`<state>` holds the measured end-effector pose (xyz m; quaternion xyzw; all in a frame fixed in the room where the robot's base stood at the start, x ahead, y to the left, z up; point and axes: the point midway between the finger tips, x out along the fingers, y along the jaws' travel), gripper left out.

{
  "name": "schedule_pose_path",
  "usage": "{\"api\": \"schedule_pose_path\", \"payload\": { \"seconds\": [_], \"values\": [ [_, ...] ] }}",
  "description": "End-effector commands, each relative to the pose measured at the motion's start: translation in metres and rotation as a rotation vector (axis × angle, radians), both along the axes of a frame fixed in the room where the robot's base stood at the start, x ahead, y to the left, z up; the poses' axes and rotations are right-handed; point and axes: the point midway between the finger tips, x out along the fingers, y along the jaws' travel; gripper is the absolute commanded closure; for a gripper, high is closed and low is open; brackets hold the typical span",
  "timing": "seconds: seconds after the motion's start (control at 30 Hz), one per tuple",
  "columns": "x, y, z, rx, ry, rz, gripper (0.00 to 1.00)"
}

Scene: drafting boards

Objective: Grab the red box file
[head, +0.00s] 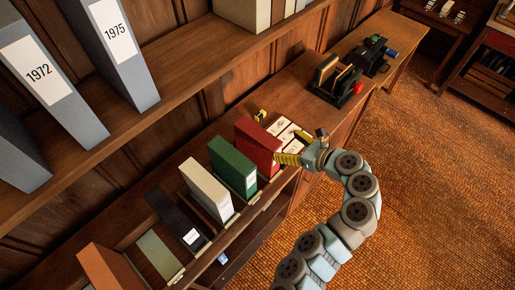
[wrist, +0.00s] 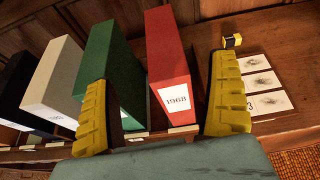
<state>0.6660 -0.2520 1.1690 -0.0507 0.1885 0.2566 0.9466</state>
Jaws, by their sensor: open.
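The red box file (head: 257,146) stands upright on the wooden counter, at the right end of a row of box files. In the wrist view the red box file (wrist: 174,70) shows a white label reading 1968. My gripper (head: 287,159) is just in front of its right side in the head view. In the wrist view my gripper (wrist: 157,115) is open, with yellow ridged fingers. The red box file appears between the two fingers, with the left finger overlapping the green box file (wrist: 112,65). I cannot tell whether either finger touches a file.
A green box file (head: 232,166), a cream one (head: 205,189) and a black one (head: 174,216) stand left of the red one. White cards (wrist: 267,90) and a small yellow-black object (wrist: 232,41) lie to the right. A shelf (head: 150,115) with grey binders overhangs the counter.

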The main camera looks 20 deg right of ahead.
Motion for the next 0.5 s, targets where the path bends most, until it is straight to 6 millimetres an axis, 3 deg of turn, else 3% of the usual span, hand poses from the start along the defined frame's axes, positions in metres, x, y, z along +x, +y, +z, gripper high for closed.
{"api": "schedule_pose_path", "payload": {
  "seconds": [0.3, 0.5],
  "values": [
    [0.041, 0.025, -0.018, 0.001, 0.002, 0.006, 0.1],
    [0.055, 0.032, -0.026, 0.0, 0.0, 0.0, 0.1]
  ]
}}
